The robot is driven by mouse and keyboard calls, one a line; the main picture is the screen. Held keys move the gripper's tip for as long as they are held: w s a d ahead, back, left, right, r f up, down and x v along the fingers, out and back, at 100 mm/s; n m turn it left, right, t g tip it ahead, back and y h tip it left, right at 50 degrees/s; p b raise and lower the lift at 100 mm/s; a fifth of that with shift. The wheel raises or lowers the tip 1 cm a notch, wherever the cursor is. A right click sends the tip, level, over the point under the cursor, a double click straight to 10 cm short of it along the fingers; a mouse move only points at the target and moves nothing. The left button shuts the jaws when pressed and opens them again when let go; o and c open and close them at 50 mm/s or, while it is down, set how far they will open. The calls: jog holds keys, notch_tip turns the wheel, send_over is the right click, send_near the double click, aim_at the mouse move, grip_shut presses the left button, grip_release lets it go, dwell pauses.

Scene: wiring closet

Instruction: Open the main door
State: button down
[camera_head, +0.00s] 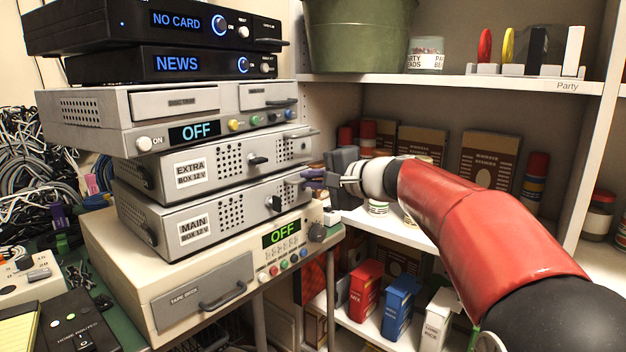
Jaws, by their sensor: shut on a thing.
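The main box (222,213), a grey metal case labelled "MAIN BOX 12V", sits in the stack of devices at left. Its front door panel (195,230) looks flush with the case, so the door appears closed. A small grey handle (294,180) sticks out at the panel's right end. My gripper (314,179) reaches in from the right, and its dark purplish fingertips are shut on this handle. The exact contact is small and partly hidden.
The extra box (240,160) lies directly above the main box, and a cream tape deck (215,275) lies below. Shelves (450,84) with boxes and jars stand behind and right of my arm. Tangled cables (30,150) fill the far left.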

jog(key=shift+f+b, duration=0.25)
jog(key=shift+b, duration=0.3)
